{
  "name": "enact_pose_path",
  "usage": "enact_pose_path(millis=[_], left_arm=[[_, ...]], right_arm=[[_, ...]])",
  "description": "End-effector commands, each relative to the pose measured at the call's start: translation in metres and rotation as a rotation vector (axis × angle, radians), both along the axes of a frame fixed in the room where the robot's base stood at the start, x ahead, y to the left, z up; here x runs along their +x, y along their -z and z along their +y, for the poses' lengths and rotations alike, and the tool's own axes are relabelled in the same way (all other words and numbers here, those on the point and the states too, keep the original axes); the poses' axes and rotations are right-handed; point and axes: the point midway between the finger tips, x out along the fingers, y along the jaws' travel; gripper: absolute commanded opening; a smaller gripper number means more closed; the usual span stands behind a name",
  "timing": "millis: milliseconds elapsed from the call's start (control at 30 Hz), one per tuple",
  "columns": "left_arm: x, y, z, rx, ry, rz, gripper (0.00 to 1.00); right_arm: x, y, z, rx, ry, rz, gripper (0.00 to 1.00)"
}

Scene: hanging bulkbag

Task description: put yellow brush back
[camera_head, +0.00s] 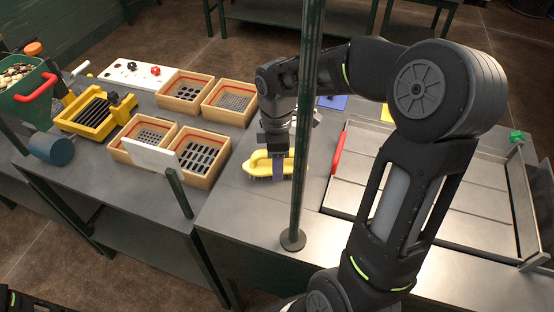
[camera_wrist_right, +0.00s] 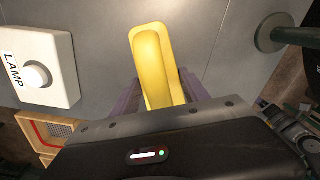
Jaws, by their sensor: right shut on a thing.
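The yellow brush (camera_head: 262,164) is at the table top in the middle of the head view, left of the green post. My right gripper (camera_head: 277,165) is shut on it from above, across its handle. In the right wrist view the yellow brush (camera_wrist_right: 158,62) stands out between the purple fingers of my right gripper (camera_wrist_right: 160,92). The brush is on or very close to the grey table; I cannot tell if it touches. The gripper hides part of the handle. My left gripper is not in view.
A green post (camera_head: 307,110) rises close right of the gripper. Wooden sieve boxes (camera_head: 218,172) stand to the left, with a yellow rack (camera_head: 88,127) beyond. A tray with a red handle (camera_head: 337,155) lies right. A white lamp switch box (camera_wrist_right: 38,65) is near the brush.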

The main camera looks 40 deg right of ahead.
Motion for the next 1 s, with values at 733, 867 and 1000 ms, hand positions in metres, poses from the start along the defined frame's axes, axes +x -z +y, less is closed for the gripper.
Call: enact_pose_path(millis=[733, 867, 1000], left_arm=[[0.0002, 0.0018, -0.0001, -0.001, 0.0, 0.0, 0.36], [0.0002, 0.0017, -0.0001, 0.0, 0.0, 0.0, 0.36], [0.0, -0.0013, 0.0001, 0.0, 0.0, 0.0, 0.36]], right_arm=[[0.0002, 0.0048, -0.0005, -0.001, 0.001, -0.002, 0.75], [0.0002, 0.0047, -0.0005, -0.001, 0.001, -0.002, 0.75], [0.0003, 0.0005, -0.0004, -0.001, 0.001, -0.002, 0.75]])
